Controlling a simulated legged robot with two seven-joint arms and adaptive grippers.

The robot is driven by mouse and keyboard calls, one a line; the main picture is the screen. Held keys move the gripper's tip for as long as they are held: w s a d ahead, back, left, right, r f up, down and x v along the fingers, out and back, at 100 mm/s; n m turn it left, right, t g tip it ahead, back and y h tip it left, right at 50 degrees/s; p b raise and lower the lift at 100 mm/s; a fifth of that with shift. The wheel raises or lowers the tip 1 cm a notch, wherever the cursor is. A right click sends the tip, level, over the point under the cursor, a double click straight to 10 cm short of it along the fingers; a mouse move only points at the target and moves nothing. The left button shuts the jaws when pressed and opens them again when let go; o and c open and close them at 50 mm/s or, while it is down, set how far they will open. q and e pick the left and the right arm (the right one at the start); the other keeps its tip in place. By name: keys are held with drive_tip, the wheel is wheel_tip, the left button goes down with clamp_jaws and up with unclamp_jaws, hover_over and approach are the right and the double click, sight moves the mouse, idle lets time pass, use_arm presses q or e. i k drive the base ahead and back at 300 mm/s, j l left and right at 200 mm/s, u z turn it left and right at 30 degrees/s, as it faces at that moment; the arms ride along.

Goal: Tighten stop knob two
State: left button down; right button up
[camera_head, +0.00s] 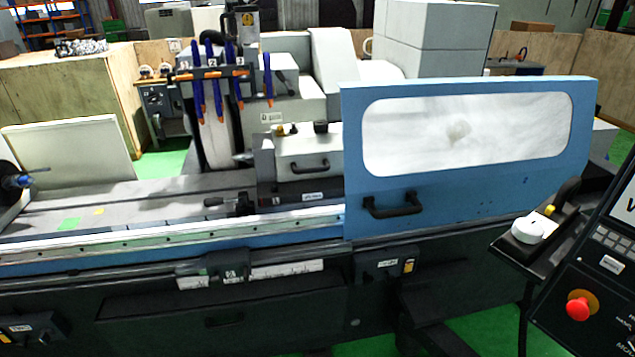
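I cannot tell which part is stop knob two; no label that I can read names it. On the front rail of the grinder sits a dark block with small white markings (232,274). A second dark block with a yellow tag (388,264) sits farther right, below the blue door. A small black handle fitting (240,204) stands on the machine table. Several blue hoses with orange tips (219,97) hang at the wheel head, with small number tags near their tops. Neither of my grippers is in view.
The blue sliding door (466,200) with a window and black handle (392,206) covers the grinder's right half. A control panel with a red button (579,306) and a white knob (531,229) stands at the right. The left table surface (130,205) is open to view.

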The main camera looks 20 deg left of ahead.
sight(216, 280)
drive_tip(key=u, duration=1.45)
